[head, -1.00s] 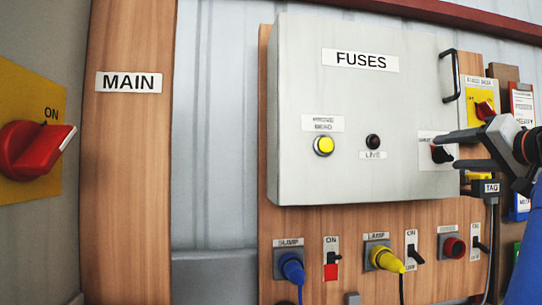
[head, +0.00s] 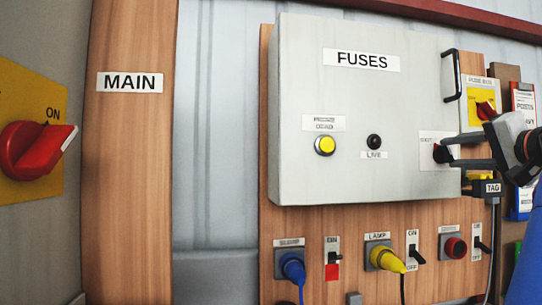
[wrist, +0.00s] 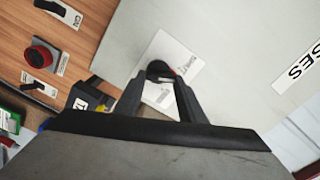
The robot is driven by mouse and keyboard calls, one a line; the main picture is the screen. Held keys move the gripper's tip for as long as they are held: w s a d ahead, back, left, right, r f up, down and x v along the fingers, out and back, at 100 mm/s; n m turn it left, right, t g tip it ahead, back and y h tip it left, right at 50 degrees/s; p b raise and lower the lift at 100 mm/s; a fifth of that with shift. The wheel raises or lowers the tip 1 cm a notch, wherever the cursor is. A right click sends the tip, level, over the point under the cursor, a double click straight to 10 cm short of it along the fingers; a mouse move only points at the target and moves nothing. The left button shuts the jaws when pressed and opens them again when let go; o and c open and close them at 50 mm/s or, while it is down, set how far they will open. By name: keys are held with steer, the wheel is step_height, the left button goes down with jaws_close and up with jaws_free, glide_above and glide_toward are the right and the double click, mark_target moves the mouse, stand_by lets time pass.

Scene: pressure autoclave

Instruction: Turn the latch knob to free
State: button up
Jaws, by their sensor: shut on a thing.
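The latch knob (head: 438,154) is small and black with a bit of red, on a white label plate at the right side of the grey FUSES box (head: 310,100). My gripper (head: 447,153) comes from the right with its fingers closed around the knob. In the wrist view the knob (wrist: 159,69) sits between the two fingertips (wrist: 160,78) in front of the white label (wrist: 178,60). The fingers partly hide the knob and the label, so the knob's pointing direction is hard to read.
A black handle (head: 451,76) stands out from the box's right edge, above my gripper. Below are a blue plug (head: 292,268), a yellow plug (head: 388,260) and several switches. A red MAIN-side rotary switch (head: 35,150) is at far left. A black TAG piece (head: 491,188) hangs below my gripper.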

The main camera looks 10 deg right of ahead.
steer(key=m, duration=1.4)
steer(key=shift+d+f, duration=0.2)
steer(key=shift+f, duration=0.2)
steer(key=o, duration=1)
steer(key=shift+o, duration=0.2)
steer(key=shift+s, duration=0.1)
steer(key=s, duration=1.7)
stand_by(0.8)
